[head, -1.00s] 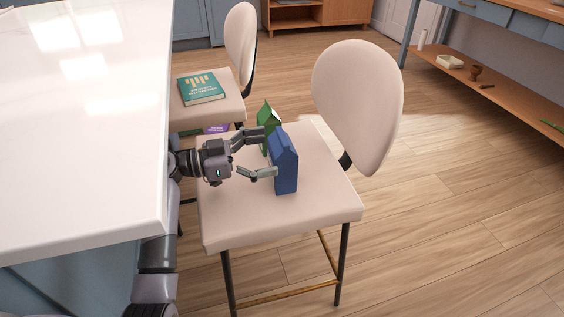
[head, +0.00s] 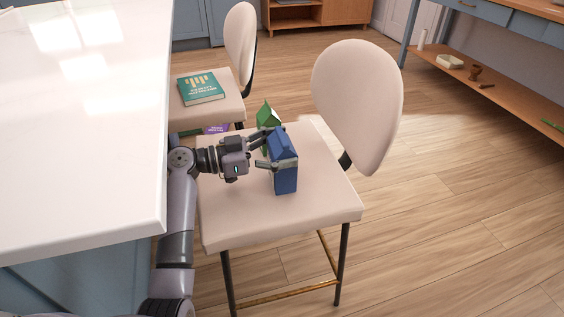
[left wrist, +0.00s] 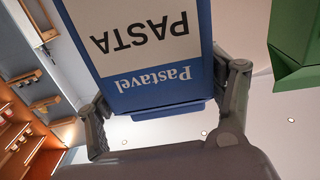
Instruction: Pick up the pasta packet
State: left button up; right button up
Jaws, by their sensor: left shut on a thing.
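The pasta packet (head: 286,181) is a blue box with a gabled top, standing upright on the seat of the nearer cream chair (head: 240,215). In the left wrist view the packet (left wrist: 145,100) fills the middle, its label reading "Pastavel PASTA" upside down on blue and white. My left gripper (head: 277,148) is shut on the packet from the left, with one finger on each side of it. Whether the packet's base touches the seat is hard to tell. My right gripper is not in view.
A green carton (head: 265,113) stands just behind the packet and shows close by in the left wrist view (left wrist: 296,45). A white counter (head: 80,150) borders my arm on the left. A teal book (head: 201,89) lies on the farther chair. The chair back (head: 358,100) rises behind right.

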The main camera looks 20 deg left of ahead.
aim_at(278, 136)
pick_arm(q)
jog(key=c, duration=0.9)
jog(key=shift+r, duration=0.1)
jog(key=shift+c, duration=0.2)
jog(key=shift+r, duration=0.1)
jog(key=shift+r, duration=0.6)
notch_tip(278, 136, up, 2)
jog(key=shift+r+p, duration=0.1)
jog(key=shift+p, duration=0.25)
jog(key=v, duration=1.8)
